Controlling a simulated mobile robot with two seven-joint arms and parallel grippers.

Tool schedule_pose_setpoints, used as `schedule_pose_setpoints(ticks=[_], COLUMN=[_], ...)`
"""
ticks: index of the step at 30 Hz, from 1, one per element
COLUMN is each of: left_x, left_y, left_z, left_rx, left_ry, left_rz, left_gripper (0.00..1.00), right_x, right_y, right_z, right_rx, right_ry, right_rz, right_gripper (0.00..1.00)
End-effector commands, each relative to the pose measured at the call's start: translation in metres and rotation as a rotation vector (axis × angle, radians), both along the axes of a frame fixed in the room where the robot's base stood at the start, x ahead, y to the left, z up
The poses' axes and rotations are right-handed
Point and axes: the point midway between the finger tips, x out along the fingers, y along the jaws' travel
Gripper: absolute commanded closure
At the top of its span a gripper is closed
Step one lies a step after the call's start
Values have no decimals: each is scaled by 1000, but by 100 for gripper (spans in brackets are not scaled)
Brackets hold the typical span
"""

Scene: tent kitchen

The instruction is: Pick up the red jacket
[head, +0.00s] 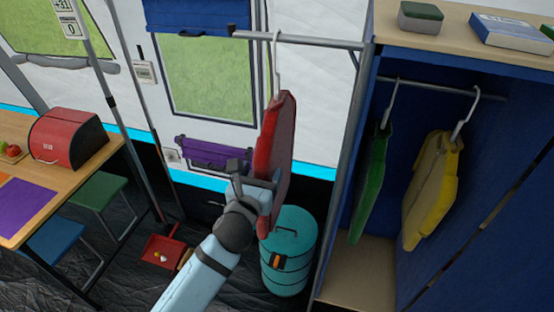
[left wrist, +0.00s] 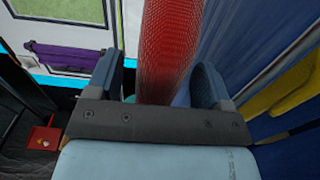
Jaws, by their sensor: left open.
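The red jacket (head: 282,140) hangs from a white hanger on the metal rail outside the wardrobe in the head view. My left gripper (head: 255,180) is at the jacket's lower part, overlapping its left edge in the picture. In the left wrist view, the red jacket (left wrist: 168,50) shows between the two fingers of my left gripper (left wrist: 165,85). The fingers stand apart, with gaps on both sides of the jacket, so the gripper is open around its edge. My right gripper is not in view.
A blue wardrobe holds a green jacket (head: 371,185) and a yellow jacket (head: 431,190) on hangers. A teal canister (head: 290,250) stands on the floor below the red jacket. A table with a red bread box (head: 68,138) and stools are at the left. A red dustpan (head: 163,251) lies on the floor.

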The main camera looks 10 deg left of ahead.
Motion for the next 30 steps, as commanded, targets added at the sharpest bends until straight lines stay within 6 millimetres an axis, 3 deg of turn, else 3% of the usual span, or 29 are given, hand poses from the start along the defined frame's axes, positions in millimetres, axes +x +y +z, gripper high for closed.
schedule_pose_setpoints(ticks=[4,12,14,22,30], left_x=[18,22,22,22,22], left_y=[-1,-1,-1,-1,-1], left_z=[1,0,0,0,2], left_rx=[-1,0,0,0,0], left_ry=[1,0,0,1,-1], left_rz=[1,0,0,-1,-1], left_gripper=[26,26,38,100,100], right_x=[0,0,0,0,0], right_y=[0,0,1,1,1], right_z=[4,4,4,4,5], right_rx=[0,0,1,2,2], right_ry=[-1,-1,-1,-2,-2], right_rz=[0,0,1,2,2], right_gripper=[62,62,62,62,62])
